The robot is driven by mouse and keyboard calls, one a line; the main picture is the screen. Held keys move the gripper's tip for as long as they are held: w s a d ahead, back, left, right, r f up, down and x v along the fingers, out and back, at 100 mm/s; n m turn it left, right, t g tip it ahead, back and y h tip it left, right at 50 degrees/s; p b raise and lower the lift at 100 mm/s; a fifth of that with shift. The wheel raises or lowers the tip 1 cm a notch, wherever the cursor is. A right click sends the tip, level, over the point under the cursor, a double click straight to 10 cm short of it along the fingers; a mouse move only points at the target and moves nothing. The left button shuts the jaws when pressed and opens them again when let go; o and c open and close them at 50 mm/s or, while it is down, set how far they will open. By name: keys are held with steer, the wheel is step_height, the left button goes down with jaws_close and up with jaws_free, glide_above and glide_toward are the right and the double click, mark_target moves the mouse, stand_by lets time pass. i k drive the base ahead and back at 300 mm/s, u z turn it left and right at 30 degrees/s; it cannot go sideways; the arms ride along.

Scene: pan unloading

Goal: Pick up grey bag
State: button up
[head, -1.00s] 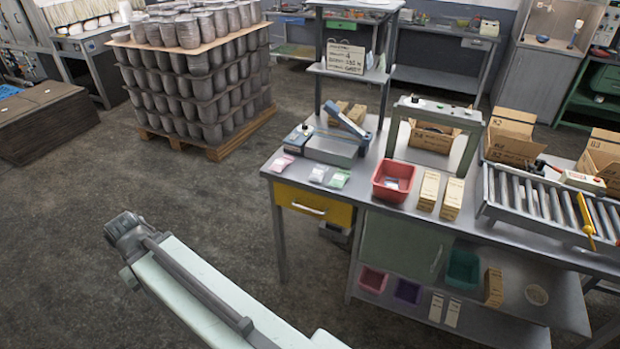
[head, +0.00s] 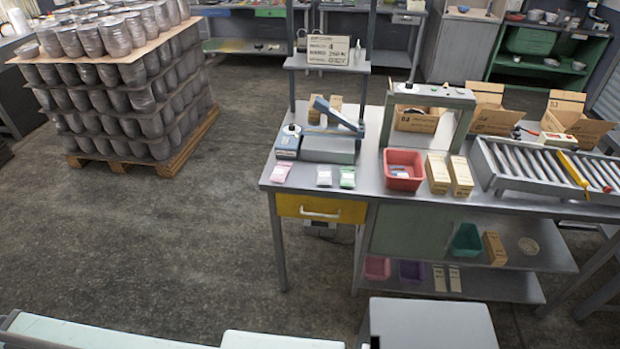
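A small pale grey-white bag (head: 324,176) lies flat near the front left edge of the workbench (head: 400,207). It is the middle one of three small bags, between a pink bag (head: 281,172) and a green bag (head: 347,177). Nothing covers it. My gripper is not in view. Only pale links of my arm show along the bottom edge, well below and in front of the bench.
A sealing device (head: 328,146) stands just behind the bags. A red bin (head: 404,170) and two upright cartons (head: 449,175) stand to their right, before a roller conveyor (head: 545,165). A loaded pallet (head: 165,165) stands at left. The floor between is clear.

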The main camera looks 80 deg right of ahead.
mark_target(324, 172)
steer(key=z, duration=0.4)
steer(key=i, duration=1.05)
steer(key=z, duration=1.1)
steer(key=k, duration=0.65)
steer(key=z, duration=0.1)
steer(key=i, duration=1.35)
steer(key=u, duration=0.05)
